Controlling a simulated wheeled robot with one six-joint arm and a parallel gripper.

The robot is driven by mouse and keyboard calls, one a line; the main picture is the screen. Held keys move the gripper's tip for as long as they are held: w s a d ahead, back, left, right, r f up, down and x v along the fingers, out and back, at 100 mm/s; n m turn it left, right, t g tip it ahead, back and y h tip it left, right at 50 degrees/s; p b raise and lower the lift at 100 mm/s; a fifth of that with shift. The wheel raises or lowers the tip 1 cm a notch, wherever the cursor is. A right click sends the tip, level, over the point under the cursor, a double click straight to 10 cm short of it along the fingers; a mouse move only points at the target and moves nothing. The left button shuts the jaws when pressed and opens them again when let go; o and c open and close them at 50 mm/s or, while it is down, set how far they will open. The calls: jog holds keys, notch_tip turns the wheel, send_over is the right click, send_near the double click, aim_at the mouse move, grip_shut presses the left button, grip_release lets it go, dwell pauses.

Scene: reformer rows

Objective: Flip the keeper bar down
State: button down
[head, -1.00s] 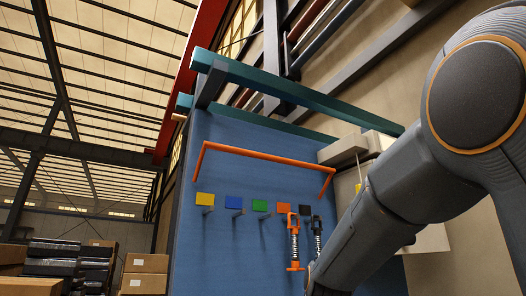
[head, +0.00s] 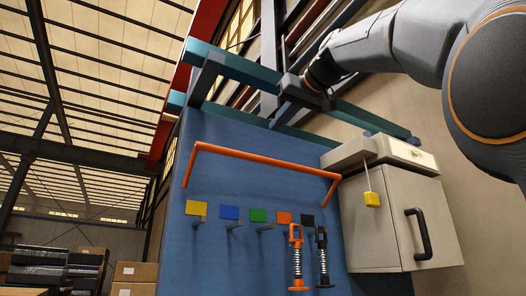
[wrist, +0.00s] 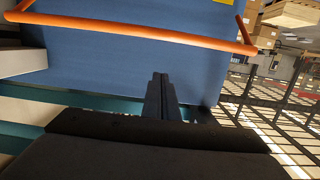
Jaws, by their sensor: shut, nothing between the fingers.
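The orange keeper bar (head: 262,158) is a U-shaped rail across the blue panel (head: 214,258). Its long rod stands above the row of pegs, with side arms slanting down at both ends. It also crosses the top of the wrist view (wrist: 130,28). My gripper (head: 290,84) is up by the teal overhead beams, above the bar and apart from it. In the wrist view its fingers (wrist: 160,78) are together and empty, pointing toward the panel below the rod in the picture.
Below the bar, pegs sit under yellow, blue, green, orange and black tags. An orange spring part (head: 297,260) and a black one (head: 323,262) hang at the right pegs. A beige cabinet (head: 385,225) with a black handle stands right. Teal beams (head: 250,75) run overhead.

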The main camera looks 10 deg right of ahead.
jog(key=p+x, duration=0.4)
jog(key=x, duration=0.6)
jog(key=shift+w+a+p, duration=0.1)
jog(key=shift+w+p, duration=0.1)
jog(key=shift+p, duration=0.15)
jog(key=shift+s+d+f, duration=0.3)
jog(key=shift+s+f, duration=0.4)
jog(key=shift+f, duration=0.2)
jog(key=shift+s+d+f, duration=0.1)
jog(key=shift+s+f, duration=0.2)
jog(key=shift+f, duration=0.65)
jog(key=shift+f+b, duration=0.1)
jog(key=shift+b, duration=0.25)
